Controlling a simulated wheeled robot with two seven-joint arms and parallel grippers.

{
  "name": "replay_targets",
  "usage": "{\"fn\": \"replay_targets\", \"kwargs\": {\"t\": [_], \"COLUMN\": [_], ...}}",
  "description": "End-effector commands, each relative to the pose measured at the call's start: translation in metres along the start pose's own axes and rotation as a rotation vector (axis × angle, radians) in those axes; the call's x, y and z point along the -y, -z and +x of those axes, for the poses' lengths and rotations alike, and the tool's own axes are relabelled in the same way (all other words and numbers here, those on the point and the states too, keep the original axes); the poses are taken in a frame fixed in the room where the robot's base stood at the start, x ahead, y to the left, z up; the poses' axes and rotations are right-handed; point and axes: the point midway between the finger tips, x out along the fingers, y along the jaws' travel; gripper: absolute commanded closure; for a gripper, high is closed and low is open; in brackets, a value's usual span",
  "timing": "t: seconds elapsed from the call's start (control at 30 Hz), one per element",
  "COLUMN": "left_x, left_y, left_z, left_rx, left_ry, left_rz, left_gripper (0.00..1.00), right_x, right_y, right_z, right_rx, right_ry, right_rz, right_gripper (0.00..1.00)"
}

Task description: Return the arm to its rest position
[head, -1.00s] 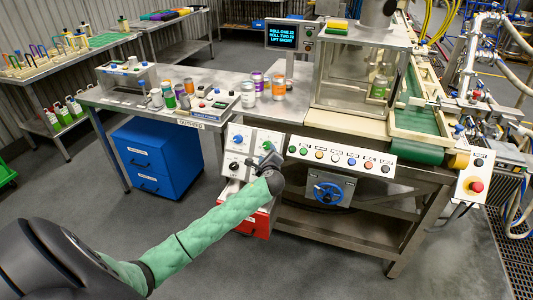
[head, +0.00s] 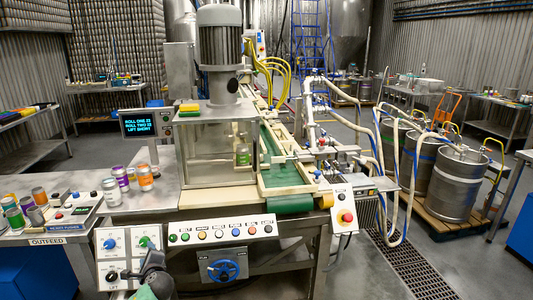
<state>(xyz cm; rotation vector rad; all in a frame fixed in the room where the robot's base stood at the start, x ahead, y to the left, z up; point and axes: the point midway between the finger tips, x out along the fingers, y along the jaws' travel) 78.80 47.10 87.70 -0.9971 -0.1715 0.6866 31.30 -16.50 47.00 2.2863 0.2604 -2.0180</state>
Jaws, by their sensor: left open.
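My left gripper (head: 153,258) shows at the bottom left, dark, with only a short piece of my green-sleeved arm behind it at the frame's lower edge. It is open, and I see nothing held in it. It is in front of the knob panel (head: 112,243) on the seamer's front and covers that panel's lower right part. Whether it touches the panel I cannot tell. My right gripper is out of view.
The can seamer (head: 215,150) stands in the middle, with a button strip (head: 215,234) and a blue handwheel (head: 223,270) on its front. Several cans stand at left, by the outfeed table (head: 20,240). Steel kegs (head: 450,185) stand at right. Floor at lower right is open.

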Motion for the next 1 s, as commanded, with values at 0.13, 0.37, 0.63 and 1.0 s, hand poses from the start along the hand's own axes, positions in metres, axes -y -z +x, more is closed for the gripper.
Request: {"fn": "replay_targets", "kwargs": {"t": [0.13, 0.37, 0.63, 1.0], "left_x": [-0.009, -0.027, -0.102, -0.24], "left_y": [0.006, 0.033, 0.115, 0.208], "left_z": [-0.001, -0.009, -0.075, -0.224], "left_rx": [-0.028, -0.099, -0.163, -0.166], "left_ry": [-0.053, -0.22, -0.57, -1.022], "left_rz": [-0.254, -0.694, -1.096, -1.254], "left_gripper": [0.47, 0.47, 0.47, 0.47], "right_x": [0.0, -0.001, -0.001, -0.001], "right_y": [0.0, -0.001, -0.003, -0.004], "right_z": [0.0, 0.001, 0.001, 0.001], "right_rx": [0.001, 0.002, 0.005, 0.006], "right_ry": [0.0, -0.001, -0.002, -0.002], "right_rz": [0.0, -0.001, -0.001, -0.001], "right_gripper": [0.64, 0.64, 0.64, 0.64]}}
